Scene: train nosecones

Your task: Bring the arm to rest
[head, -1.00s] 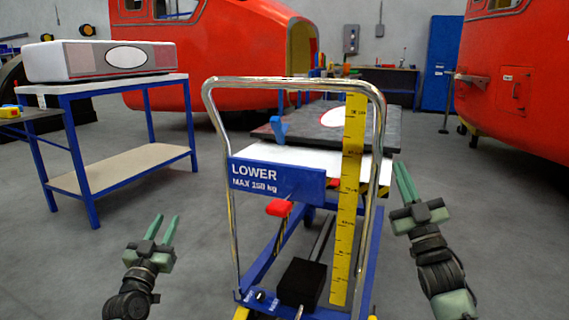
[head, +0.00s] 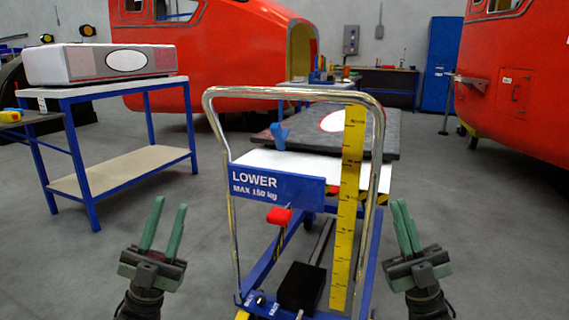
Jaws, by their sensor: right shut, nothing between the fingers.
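My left gripper (head: 169,204) is at the lower left, fingers pointing up and apart, with nothing between them. My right gripper (head: 400,202) is at the lower right, fingers pointing up and close together, shut and empty. Both hang over the grey floor on either side of the blue lift trolley (head: 278,188), and neither touches it in this view. My upper arms are out of view.
The trolley's metal handle and yellow measuring scale (head: 349,200) stand between my grippers. A dark panel (head: 352,140) lies on the trolley top. A blue-framed table (head: 85,190) with a white box (head: 75,62) is at left. Red train bodies (head: 215,55) stand behind.

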